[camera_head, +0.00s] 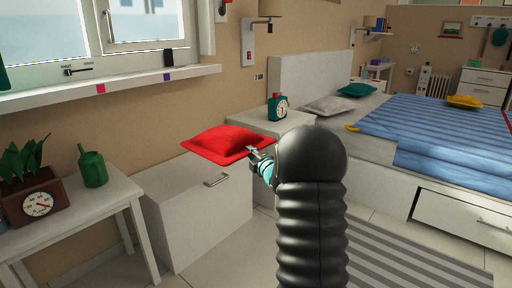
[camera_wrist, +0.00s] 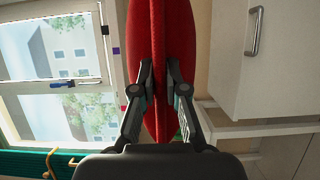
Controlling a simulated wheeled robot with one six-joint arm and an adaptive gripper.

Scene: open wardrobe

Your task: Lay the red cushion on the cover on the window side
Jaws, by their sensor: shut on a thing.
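The red cushion (camera_head: 222,142) is held by its edge in my gripper (camera_head: 257,154), over or on the white chest near the wall; I cannot tell whether it touches the chest. In the wrist view, the cushion (camera_wrist: 158,30) stands edge-on between the two fingers (camera_wrist: 160,85), which are shut on its rim. The blue striped cover (camera_head: 430,125) lies on the bed at the right, apart from the cushion. My dark arm hides part of the floor and the bed's near corner.
A yellow cushion (camera_head: 467,102), a teal cushion (camera_head: 357,90) and a grey pillow (camera_head: 328,104) lie on the bed. The white chest (camera_head: 200,215) and a plant table (camera_head: 75,222) line the window wall.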

